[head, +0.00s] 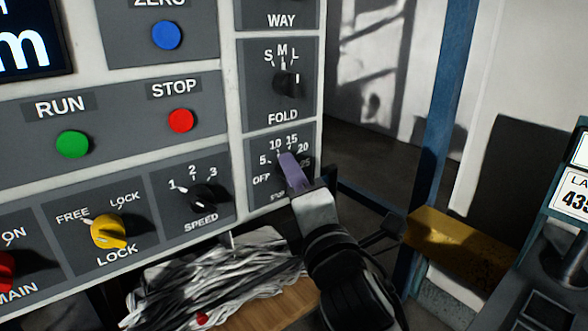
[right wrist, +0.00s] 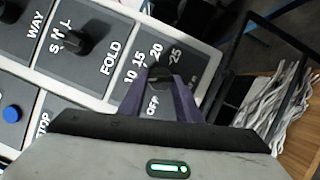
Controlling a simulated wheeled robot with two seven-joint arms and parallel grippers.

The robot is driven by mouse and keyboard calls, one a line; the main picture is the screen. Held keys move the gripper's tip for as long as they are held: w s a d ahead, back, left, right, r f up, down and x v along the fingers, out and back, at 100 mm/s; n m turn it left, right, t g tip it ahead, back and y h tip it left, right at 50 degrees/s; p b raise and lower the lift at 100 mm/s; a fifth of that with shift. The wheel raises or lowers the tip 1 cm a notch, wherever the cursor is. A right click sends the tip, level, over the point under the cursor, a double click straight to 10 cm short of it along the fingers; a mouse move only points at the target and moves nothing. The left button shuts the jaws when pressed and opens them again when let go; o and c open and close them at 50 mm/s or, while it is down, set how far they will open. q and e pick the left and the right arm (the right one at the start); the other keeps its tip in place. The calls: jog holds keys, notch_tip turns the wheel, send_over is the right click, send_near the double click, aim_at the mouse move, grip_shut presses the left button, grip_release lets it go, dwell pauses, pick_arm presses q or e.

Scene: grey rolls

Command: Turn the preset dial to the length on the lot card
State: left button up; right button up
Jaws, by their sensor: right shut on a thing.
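The preset dial (right wrist: 159,73) is a small black knob on a grey plate marked OFF, 5, 10, 15, 20 and 25. My right gripper (head: 288,160) reaches it from the lower right in the head view and covers most of it. In the right wrist view the purple fingers (right wrist: 159,82) stand on either side of the knob, shut on it. I cannot tell which mark its pointer faces. A white label (head: 572,195) with partly cut-off text and digits shows at the right edge; I cannot tell whether it is the lot card. My left gripper is not in view.
The FOLD dial (head: 286,83) sits just above, the SPEED dial (head: 204,195) to the left. STOP (head: 181,120) and RUN (head: 73,144) buttons are farther left. Grey-white strands (head: 215,280) lie below the panel. A yellow block (head: 455,245) and blue post (head: 440,110) stand at right.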

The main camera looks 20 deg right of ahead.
jog(key=shift+m, duration=0.6)
jog(key=o, duration=1)
